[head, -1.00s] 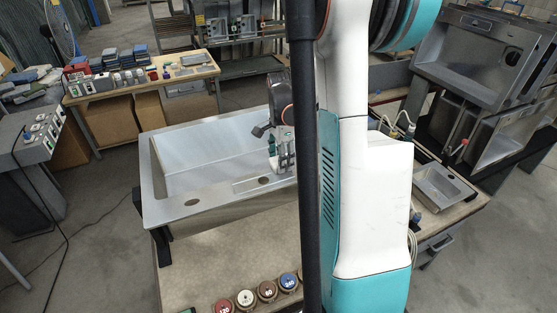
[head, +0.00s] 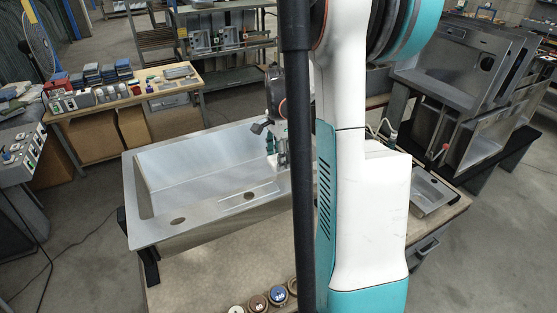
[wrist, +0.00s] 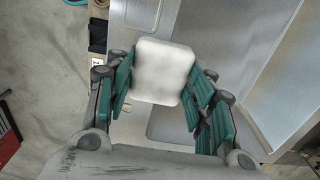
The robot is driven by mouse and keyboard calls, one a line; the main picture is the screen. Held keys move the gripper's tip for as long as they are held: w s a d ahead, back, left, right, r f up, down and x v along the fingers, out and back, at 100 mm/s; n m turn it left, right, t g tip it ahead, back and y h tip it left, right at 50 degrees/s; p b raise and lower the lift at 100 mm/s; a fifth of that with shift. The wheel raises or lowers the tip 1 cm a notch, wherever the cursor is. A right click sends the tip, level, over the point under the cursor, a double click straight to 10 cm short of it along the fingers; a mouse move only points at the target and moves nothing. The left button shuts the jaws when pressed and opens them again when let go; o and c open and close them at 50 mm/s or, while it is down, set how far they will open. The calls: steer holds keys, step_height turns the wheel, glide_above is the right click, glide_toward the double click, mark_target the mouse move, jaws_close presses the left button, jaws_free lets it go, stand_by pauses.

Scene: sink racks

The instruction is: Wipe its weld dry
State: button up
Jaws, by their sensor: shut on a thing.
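A large stainless sink (head: 165,237) stands on the workbench (head: 215,270) left of my arm in the head view. My gripper (head: 282,150) is over the right part of the sink, partly hidden by my arm and a dark post. In the wrist view my gripper (wrist: 161,85) is shut on a white, rounded pad (wrist: 162,72), held between its green fingers. The brushed steel of the sink (wrist: 235,45) lies beneath and beyond the pad. I cannot tell whether the pad touches the steel. I cannot make out a weld or any wetness.
Several round, coloured-top containers (head: 257,303) stand at the bench's front edge. A small steel tray (head: 430,192) lies right of my arm. Steel sinks sit on a rack (head: 460,90) at the right. A second table (head: 120,100) with boxes stands behind left.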

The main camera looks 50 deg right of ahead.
steer(key=shift+a+r+p, duration=0.1)
steer(key=shift+r+p, duration=0.65)
steer(key=shift+r, duration=0.9)
